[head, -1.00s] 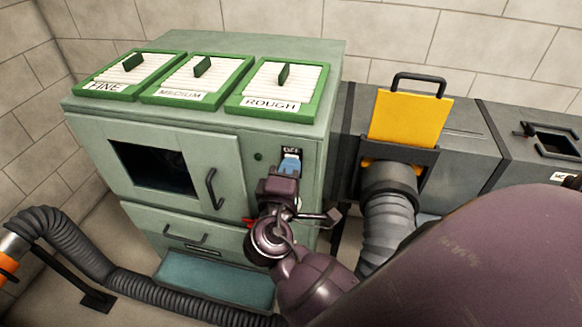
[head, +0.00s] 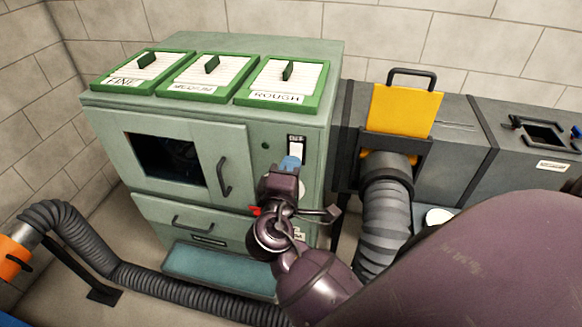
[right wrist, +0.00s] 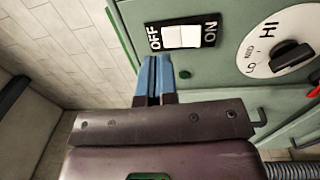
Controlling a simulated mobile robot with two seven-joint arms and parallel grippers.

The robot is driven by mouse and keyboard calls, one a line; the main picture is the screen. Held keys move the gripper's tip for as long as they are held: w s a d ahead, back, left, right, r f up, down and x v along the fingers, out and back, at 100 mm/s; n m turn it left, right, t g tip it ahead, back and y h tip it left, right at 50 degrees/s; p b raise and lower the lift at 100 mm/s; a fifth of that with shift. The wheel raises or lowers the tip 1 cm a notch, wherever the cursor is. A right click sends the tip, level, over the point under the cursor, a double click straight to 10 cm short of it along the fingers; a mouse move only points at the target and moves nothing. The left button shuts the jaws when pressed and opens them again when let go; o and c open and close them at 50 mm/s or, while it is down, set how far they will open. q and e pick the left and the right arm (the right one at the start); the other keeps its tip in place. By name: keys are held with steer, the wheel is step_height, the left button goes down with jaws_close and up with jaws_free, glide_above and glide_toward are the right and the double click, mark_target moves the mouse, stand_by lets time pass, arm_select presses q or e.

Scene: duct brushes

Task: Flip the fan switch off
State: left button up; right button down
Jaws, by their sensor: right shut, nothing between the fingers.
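The fan switch is a white rocker (head: 297,150) on a black plate, on the front of the pale green cabinet (head: 325,130). In the right wrist view the rocker (right wrist: 181,37) sits between the words OFF and ON. I cannot tell which side is pressed in. My right gripper (head: 290,163) is shut and empty, its blue fingertips just below the switch in the head view. In the right wrist view the shut fingertips (right wrist: 153,60) are near the plate's OFF end; whether they touch it is unclear. My left gripper is not in view.
A dial (right wrist: 284,50) marked HI and a small green lamp (right wrist: 185,74) are close to the switch. The cabinet door has a dark handle (head: 223,178). A grey hose (head: 384,215) and a yellow gate plate (head: 405,110) are to the right. Another hose (head: 80,240) crosses the floor.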

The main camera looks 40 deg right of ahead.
steer(key=r+b+v, duration=0.1)
steer(key=v, duration=0.8)
steer(key=shift+a+r, duration=0.15)
steer(key=shift+r, duration=0.2)
steer(key=shift+s, duration=0.1)
